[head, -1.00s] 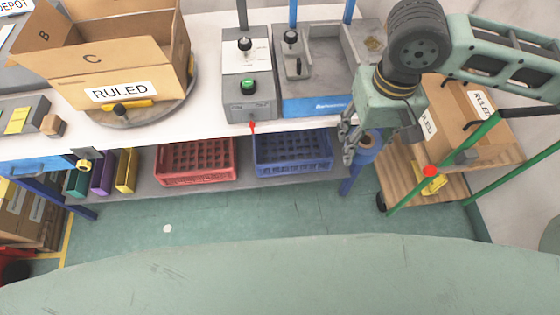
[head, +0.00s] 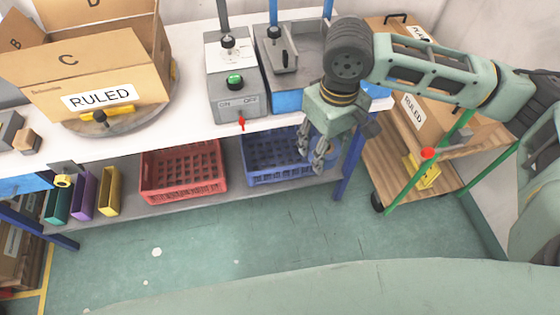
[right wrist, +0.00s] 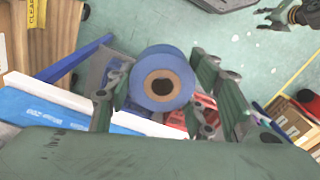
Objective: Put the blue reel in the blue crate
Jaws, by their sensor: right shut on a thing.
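The blue reel (right wrist: 143,76) has a brown core around a dark hole. It sits between the fingers of my right gripper (right wrist: 157,95), which is shut on it. In the head view my right gripper (head: 318,160) is at the right end of the blue crate (head: 262,178), which stands on the lower shelf of the bench. The reel (head: 303,143) is mostly hidden behind the fingers there. I cannot tell whether it is over the crate or in front. My left gripper (right wrist: 290,14) seems to show at the upper right of the right wrist view, too small to read.
A red crate (head: 183,190) stands left of the blue one. The bench top (head: 190,125) is above both crates, and a blue bench leg (head: 349,168) is just right of my right gripper. A wooden-shelved trolley (head: 390,185) stands at the right. The floor in front is clear.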

